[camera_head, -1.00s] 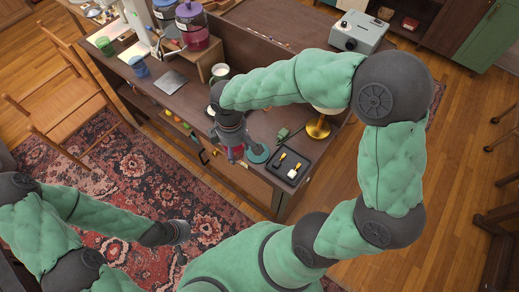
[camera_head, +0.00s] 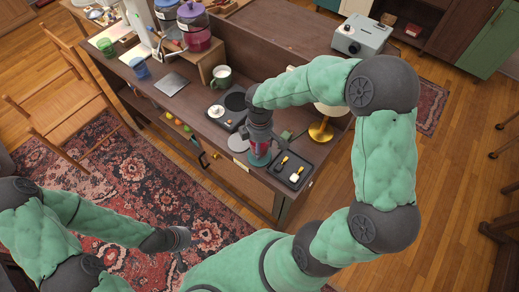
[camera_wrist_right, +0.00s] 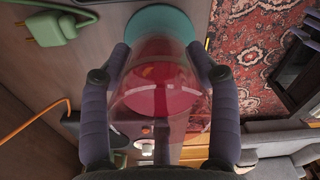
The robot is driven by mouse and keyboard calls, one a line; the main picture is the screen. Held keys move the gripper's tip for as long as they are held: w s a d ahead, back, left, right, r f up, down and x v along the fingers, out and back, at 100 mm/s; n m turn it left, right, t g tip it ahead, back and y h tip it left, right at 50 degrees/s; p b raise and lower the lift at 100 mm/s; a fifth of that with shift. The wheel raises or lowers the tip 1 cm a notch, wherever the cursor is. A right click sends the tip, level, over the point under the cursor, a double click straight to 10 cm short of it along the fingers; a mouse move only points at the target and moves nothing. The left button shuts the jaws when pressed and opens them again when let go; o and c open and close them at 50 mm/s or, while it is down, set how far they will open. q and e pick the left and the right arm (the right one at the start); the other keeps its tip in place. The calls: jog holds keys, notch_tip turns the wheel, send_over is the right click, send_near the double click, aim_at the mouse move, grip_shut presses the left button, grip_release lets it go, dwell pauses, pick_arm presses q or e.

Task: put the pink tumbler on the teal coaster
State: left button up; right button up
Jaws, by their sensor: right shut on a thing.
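The pink tumbler (camera_wrist_right: 158,88) is clear and pink-red, held between the two fingers of my right gripper (camera_wrist_right: 158,77). In the head view my right gripper (camera_head: 260,140) points down with the tumbler (camera_head: 260,149) below it. The teal coaster (camera_wrist_right: 165,19) shows just past the tumbler's far end in the wrist view. In the head view only a sliver of the coaster (camera_head: 259,161) shows around the tumbler. I cannot tell whether the tumbler touches it. My left gripper (camera_head: 182,239) hangs low over the rug, away from the desk; its fingers are too unclear to judge.
A black tray with small tools (camera_head: 303,170) lies close right of the coaster. A pale round disc (camera_head: 238,143) lies close left. A gold-based lamp (camera_head: 320,132) and a green plug (camera_wrist_right: 52,24) stand near.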

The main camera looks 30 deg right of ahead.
jog(key=shift+f, duration=1.2)
jog(key=shift+f+b, duration=0.15)
jog(key=shift+b, duration=0.15)
jog(key=o, duration=1.4)
notch_tip(320, 180, up, 12)
jog(key=p, duration=0.3)
jog(key=shift+w, duration=0.1)
